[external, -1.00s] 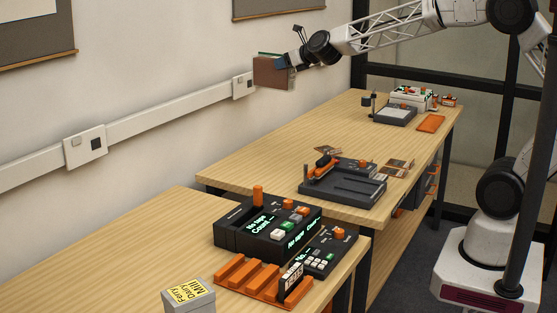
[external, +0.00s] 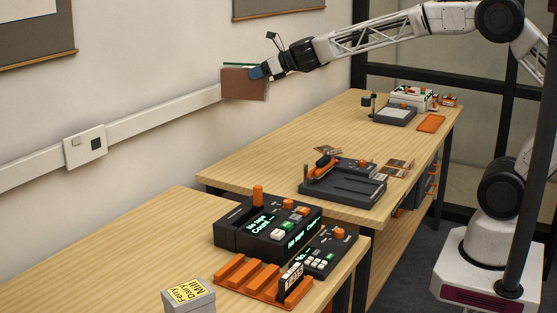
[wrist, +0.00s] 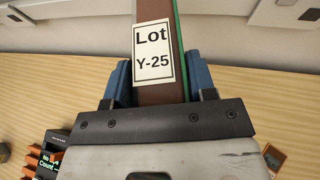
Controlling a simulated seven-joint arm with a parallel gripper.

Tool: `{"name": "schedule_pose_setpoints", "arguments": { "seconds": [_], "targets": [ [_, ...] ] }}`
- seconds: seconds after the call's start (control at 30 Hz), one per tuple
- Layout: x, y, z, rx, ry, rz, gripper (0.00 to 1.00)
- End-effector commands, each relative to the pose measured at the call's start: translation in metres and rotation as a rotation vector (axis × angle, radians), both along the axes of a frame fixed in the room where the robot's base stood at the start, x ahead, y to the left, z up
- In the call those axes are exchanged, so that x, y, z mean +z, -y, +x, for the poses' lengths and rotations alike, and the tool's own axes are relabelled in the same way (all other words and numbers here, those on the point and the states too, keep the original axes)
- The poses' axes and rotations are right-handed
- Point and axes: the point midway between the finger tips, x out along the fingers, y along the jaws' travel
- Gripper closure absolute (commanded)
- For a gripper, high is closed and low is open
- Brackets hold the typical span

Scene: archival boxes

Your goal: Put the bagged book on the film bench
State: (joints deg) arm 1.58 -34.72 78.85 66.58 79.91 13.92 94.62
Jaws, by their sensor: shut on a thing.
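My gripper (external: 262,72) is shut on a brown book-like block (external: 243,84) with a green edge, held in the air in front of the wall. In the wrist view the block (wrist: 159,94) sits between my two blue finger pads, and a white label on it reads "Lot Y-25". I cannot tell whether it is bagged. Below and to the right is a wooden bench (external: 240,170) with a dark grey device (external: 345,190) on it. A nearer wooden bench (external: 150,235) holds a black console (external: 265,228) with green displays. Neither bench is marked as the film bench.
At the far end are a grey scale-like device (external: 395,115) and an orange tray (external: 431,123). The far bench's left part is bare.

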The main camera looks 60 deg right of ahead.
Motion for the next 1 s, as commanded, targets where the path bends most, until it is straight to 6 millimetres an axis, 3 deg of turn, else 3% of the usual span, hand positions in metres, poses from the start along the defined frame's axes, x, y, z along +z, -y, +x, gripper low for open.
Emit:
{"name": "schedule_pose_setpoints", "arguments": {
  "seconds": [1.0],
  "targets": [
    [-0.004,-0.153,0.018,0.47,0.0,0.0,0.91]
  ]
}}
